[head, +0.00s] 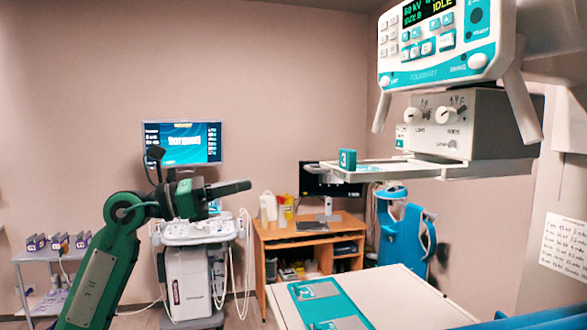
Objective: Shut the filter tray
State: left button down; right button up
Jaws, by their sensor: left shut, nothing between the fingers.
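The filter tray (428,172) is a flat pale tray that sticks out to the left from under the grey collimator box (470,125) of the X-ray head. A teal tab marked 3 (347,160) stands upright near its left end. My left gripper (245,186) is shut and empty, with its dark fingers pointing right toward the tray. In the picture it is left of the tab and a little lower, clearly apart from it. My right gripper is not in view.
The control panel (440,45) with handles hangs above the collimator. Below is a pale table (385,290) with a teal mat (325,300). Between gripper and tab the air looks clear.

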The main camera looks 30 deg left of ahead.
pick_arm(q)
jog(key=p+x, duration=0.5)
jog(key=x, duration=0.5)
jog(key=shift+s+r+p, duration=0.1)
jog(key=shift+r+p, duration=0.05)
jog(key=shift+p, duration=0.2)
jog(key=shift+w+d+p, duration=0.3)
jog(key=shift+w+d, duration=0.1)
jog(key=shift+w, duration=0.1)
jog(key=p, duration=0.4)
send_near(379, 165)
jog(key=x, duration=0.8)
jog(key=shift+d, duration=0.3)
jog(key=shift+w+d+f, duration=0.2)
jog(key=shift+w+d, duration=0.2)
jog(key=shift+w, duration=0.1)
jog(key=shift+r, duration=0.1)
